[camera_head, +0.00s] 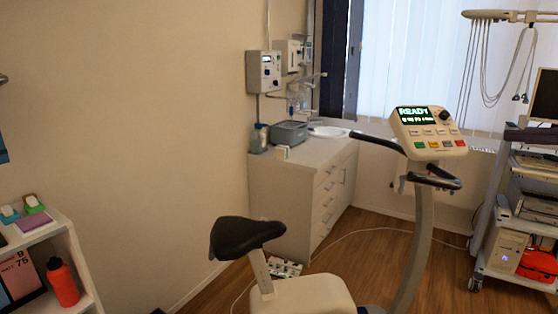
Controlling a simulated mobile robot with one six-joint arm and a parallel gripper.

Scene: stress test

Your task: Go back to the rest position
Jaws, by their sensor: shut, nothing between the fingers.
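My gripper and arm do not show in the head view. An exercise bike stands in the middle front, with a black saddle (243,238) and a white console (428,133). The console's screen is lit and reads "READY", with coloured buttons below it. The lower part of the bike is cut off by the bottom edge.
A white drawer cabinet (290,190) stands behind the bike, holding a grey box (289,133). A wheeled equipment cart (480,240) stands at right. A white shelf (62,237) with a red bottle (62,282) is at lower left. A cable (390,229) crosses the wooden floor.

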